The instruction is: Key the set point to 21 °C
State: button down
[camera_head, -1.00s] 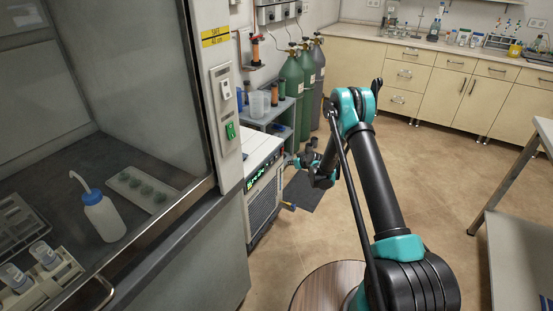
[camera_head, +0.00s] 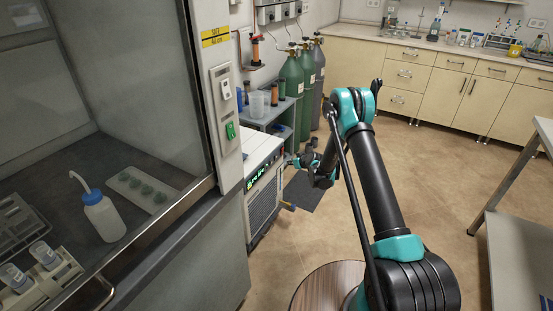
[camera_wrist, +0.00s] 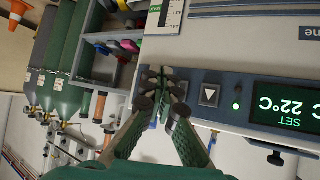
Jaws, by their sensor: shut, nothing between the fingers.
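The chiller (camera_head: 264,185) stands beside the fume hood, its lit green display (camera_head: 262,175) facing my arm. In the wrist view, turned upside down, the display (camera_wrist: 286,108) reads SET and what looks like 22 °C. A grey key with a triangle (camera_wrist: 209,95) sits beside it; the triangle points down in this turned picture. My gripper (camera_wrist: 162,82) is shut and empty, its tips over the panel to the left of that key. The tips hide that part of the panel, and I cannot tell whether they touch it. In the head view my gripper (camera_head: 312,163) is just right of the chiller.
Gas cylinders (camera_head: 292,92) and a small shelf (camera_head: 277,113) stand behind the chiller. The fume hood (camera_head: 190,195) is close on the left. A green light (camera_wrist: 236,105) glows between key and display. Open floor (camera_head: 430,175) lies to the right.

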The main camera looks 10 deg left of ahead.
aim_at(277, 158)
jog(key=shift+w+a, duration=0.3)
jog(key=shift+a, duration=0.45)
jog(key=shift+w+a, duration=0.25)
jog(key=shift+a, duration=0.55)
jog(key=shift+w+a, duration=0.3)
jog(key=shift+a, duration=0.45)
jog(key=shift+a, duration=0.1)
jog(key=shift+w+a, duration=0.15)
jog(key=shift+a, duration=0.15)
jog(key=shift+w+a, duration=0.1)
jog(key=shift+a, duration=0.25)
dwell(0.6)
jog(key=shift+s+d, duration=0.3)
jog(key=shift+d, duration=0.45)
jog(key=shift+d, duration=0.1)
jog(key=shift+s+d, duration=0.3)
jog(key=shift+d, duration=0.45)
jog(key=shift+s+d, duration=0.25)
jog(key=shift+d, duration=0.5)
jog(key=shift+s+d, duration=0.3)
jog(key=shift+d, duration=0.45)
